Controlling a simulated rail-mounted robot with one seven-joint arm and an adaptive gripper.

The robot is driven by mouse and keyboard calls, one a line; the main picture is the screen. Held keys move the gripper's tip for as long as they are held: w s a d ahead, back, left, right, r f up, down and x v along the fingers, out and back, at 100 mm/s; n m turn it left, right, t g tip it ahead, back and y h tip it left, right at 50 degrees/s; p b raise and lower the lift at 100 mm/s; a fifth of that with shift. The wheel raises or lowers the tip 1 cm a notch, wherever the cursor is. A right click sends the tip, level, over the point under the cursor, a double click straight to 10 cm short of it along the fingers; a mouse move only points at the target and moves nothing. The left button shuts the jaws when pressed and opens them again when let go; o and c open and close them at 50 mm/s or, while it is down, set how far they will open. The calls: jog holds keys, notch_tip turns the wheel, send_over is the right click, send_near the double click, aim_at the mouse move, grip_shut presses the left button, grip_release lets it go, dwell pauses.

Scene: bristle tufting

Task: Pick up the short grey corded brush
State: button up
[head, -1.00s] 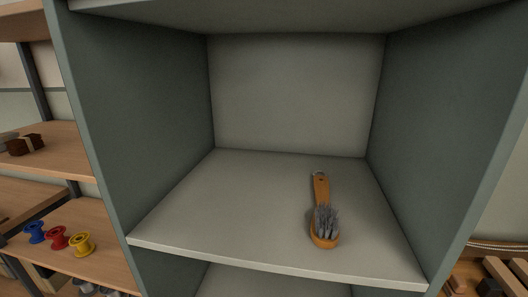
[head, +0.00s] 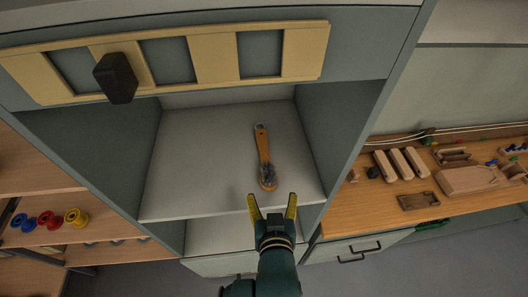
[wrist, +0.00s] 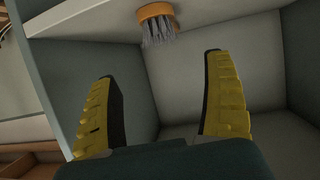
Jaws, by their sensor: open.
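The brush (head: 264,158) has an orange wooden handle with a cord loop at its far end and grey bristles at its near end. It lies on the cubby shelf (head: 195,150), bristles up, handle pointing to the back. In the wrist view the brush head (wrist: 157,22) shows at the top middle, with the handle out of the frame. My gripper (head: 272,202) is open and empty, at the shelf's front edge, just short of the bristle end. In the wrist view its yellow fingers (wrist: 165,85) stand wide apart, not touching the brush.
Cubby walls stand on both sides, and a panel with a dark knob (head: 117,78) hangs above the opening. Blue, red and yellow spools (head: 76,217) sit on a left shelf. A bench (head: 445,195) with wooden blocks is at right. The shelf left of the brush is clear.

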aim_at(269, 170)
jog(key=x, duration=1.3)
jog(key=shift+w+a+r, duration=0.1)
jog(key=shift+w+a, duration=0.05)
jog(key=shift+w, duration=0.3)
jog(key=c, duration=1.4)
